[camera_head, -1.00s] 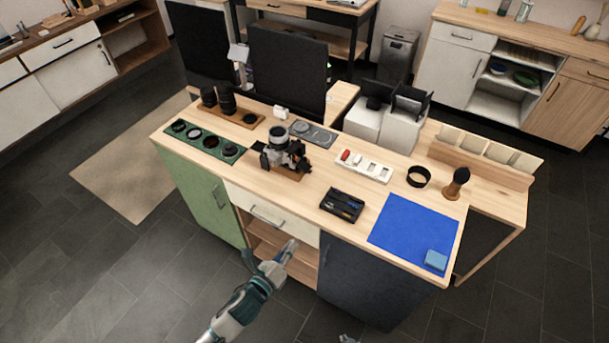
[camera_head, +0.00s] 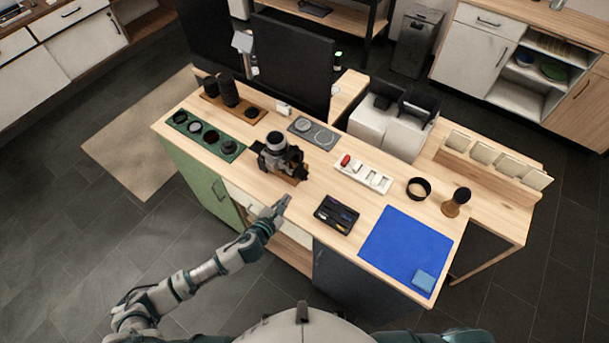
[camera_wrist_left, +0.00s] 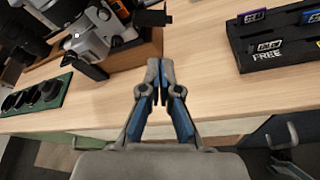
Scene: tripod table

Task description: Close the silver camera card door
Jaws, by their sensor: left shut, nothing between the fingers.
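The silver camera (camera_head: 277,152) sits on a small wooden stand (camera_head: 292,176) near the middle of the table. In the left wrist view the camera (camera_wrist_left: 95,38) is at upper left, with a dark flap (camera_wrist_left: 86,65) sticking out from its lower body and another dark panel (camera_wrist_left: 153,17) at its right. I cannot tell for certain which is the card door. My left gripper (camera_head: 284,200) is shut and empty at the table's front edge, in front of the camera and apart from it. In the left wrist view its fingertips (camera_wrist_left: 160,64) are together. My right gripper is not seen.
A black card tray (camera_head: 336,215) lies right of my left gripper; cards in it show in the wrist view. A green lens-cap tray (camera_head: 205,136) is at left. A blue mat (camera_head: 400,245) lies at right. Bare wood surrounds the stand's front.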

